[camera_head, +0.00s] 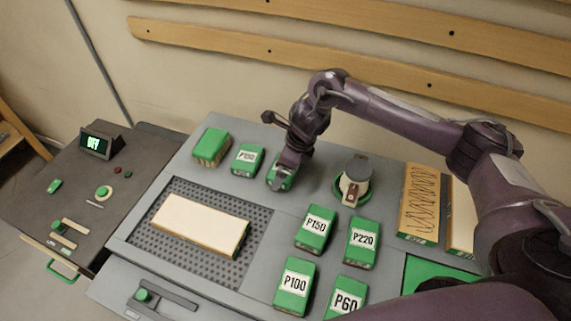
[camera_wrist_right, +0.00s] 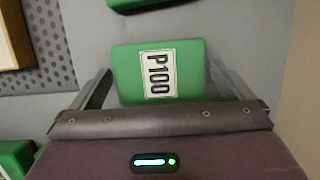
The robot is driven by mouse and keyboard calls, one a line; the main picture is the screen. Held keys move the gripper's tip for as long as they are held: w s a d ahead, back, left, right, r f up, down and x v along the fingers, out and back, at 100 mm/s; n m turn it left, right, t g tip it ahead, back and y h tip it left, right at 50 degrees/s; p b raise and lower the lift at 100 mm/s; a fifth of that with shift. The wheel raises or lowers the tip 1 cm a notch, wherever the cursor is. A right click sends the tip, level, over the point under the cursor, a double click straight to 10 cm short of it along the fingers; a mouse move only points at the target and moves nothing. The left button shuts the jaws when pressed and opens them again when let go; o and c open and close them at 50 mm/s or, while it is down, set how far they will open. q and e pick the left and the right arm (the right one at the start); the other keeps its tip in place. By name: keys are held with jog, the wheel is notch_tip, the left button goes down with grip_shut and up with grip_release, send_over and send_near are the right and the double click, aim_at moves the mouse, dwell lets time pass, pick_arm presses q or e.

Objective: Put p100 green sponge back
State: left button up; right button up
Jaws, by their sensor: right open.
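A green block labelled P100 (camera_wrist_right: 130,75) lies between the fingers of my right gripper (camera_wrist_right: 160,80) in the right wrist view, its label facing up. The fingers stand open on either side of it; contact cannot be told. In the head view my right gripper (camera_head: 284,176) is low over this green block (camera_head: 275,183), which it mostly hides. A second green block labelled P100 (camera_head: 293,287) lies at the front of the bench. My left gripper is not in view.
A green block labelled P180 (camera_head: 247,158) and a plain-faced green one (camera_head: 211,147) stand left of the gripper. Blocks P150 (camera_head: 315,230), P220 (camera_head: 362,242) and P60 (camera_head: 347,301) lie nearer. A round sander-like tool (camera_head: 355,178) stands right. A pale board (camera_head: 200,225) lies on the perforated plate (camera_head: 155,206).

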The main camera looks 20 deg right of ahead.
jog(key=v, duration=1.2)
jog(key=shift+r, duration=0.15)
